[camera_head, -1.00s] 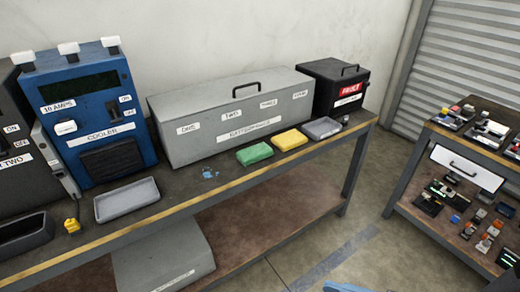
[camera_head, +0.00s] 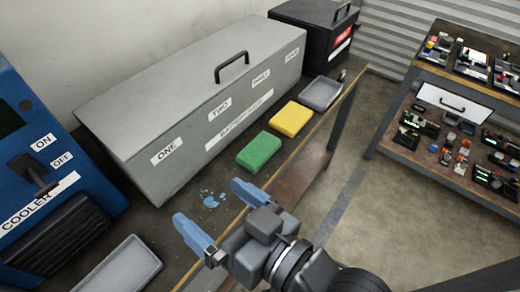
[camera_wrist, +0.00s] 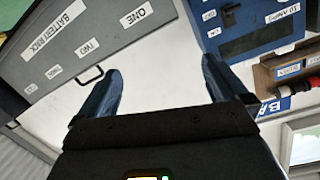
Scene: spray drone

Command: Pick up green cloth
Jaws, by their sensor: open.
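The green cloth (camera_head: 259,152) is a folded block lying on the dark workbench, near its front edge and in front of the grey battery box. My gripper (camera_head: 213,210) is open and empty, its two blue fingers spread apart. In the head view it shows below and to the left of the cloth, near the bench's front edge, and does not touch the cloth.
A yellow cloth (camera_head: 291,118) and a grey tray (camera_head: 320,93) lie beyond the green cloth. Blue spill spots (camera_head: 210,200) lie on the bench. The grey battery box (camera_head: 150,120) stands behind, a blue cooler (camera_head: 50,180) at left, and another grey tray (camera_head: 120,270) at front left.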

